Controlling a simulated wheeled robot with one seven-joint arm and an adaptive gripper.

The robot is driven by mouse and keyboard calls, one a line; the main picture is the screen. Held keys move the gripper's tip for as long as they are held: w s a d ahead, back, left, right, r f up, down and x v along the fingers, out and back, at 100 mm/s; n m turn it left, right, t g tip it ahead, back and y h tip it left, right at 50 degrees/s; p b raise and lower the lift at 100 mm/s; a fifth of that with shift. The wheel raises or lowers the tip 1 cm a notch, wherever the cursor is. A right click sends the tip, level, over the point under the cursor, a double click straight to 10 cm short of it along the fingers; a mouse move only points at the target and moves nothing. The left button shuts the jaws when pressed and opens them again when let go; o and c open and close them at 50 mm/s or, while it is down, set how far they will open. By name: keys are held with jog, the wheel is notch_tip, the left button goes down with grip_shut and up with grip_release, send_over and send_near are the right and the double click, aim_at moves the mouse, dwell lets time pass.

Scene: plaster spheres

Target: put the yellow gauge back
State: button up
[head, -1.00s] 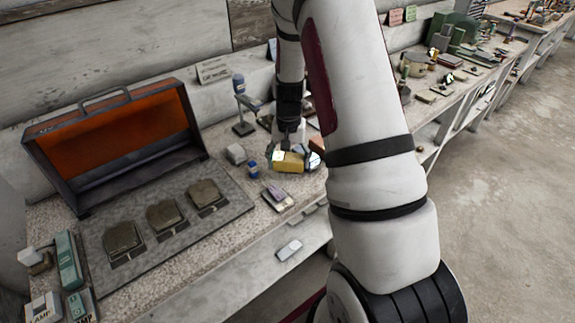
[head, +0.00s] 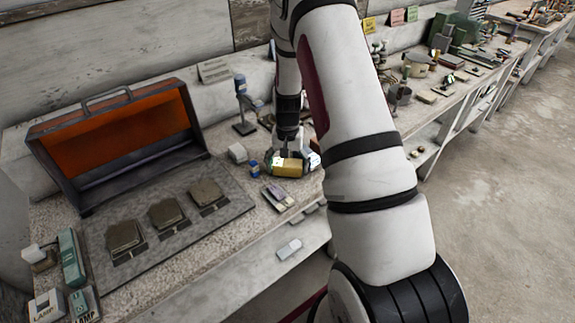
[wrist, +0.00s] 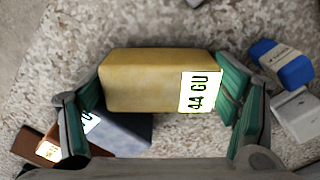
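The yellow gauge (wrist: 145,80) is a block with a white label reading "44 GU". In the wrist view it spans the space between the two green-padded fingers of my gripper (wrist: 163,92), one pad at each end. My gripper appears shut on it. In the head view my gripper (head: 286,158) points down at the bench, with the yellow gauge (head: 287,169) at its fingertips. Whether the gauge touches the bench top is hard to tell. A dark blue block (wrist: 122,130) with a label lies close below it, partly hidden by the left finger.
A brown block (wrist: 38,143) lies beside the dark blue one. A blue block (wrist: 280,63) and a whitish block (wrist: 296,112) lie right of my gripper. An open orange-lined case (head: 120,140) and a grey plate (head: 165,243) bearing 3 dark blocks stand left on the bench.

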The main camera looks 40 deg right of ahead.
aim_at(287, 163)
notch_tip(287, 163, up, 13)
jog(key=b, duration=0.1)
jog(key=s+a+r+n+t, duration=0.2)
jog(key=s+a+r+n, duration=0.35)
jog(key=a+r, duration=0.7)
jog(key=s+a+r+n+t, duration=0.1)
jog(key=s+a+r, duration=0.2)
jog(key=s, duration=0.6)
jog(key=s+a+r+n+t, duration=0.2)
jog(key=s+a+r, duration=0.2)
jog(key=s, duration=0.5)
jog(key=shift+s+a+r, duration=0.15)
jog(key=shift+r, duration=0.35)
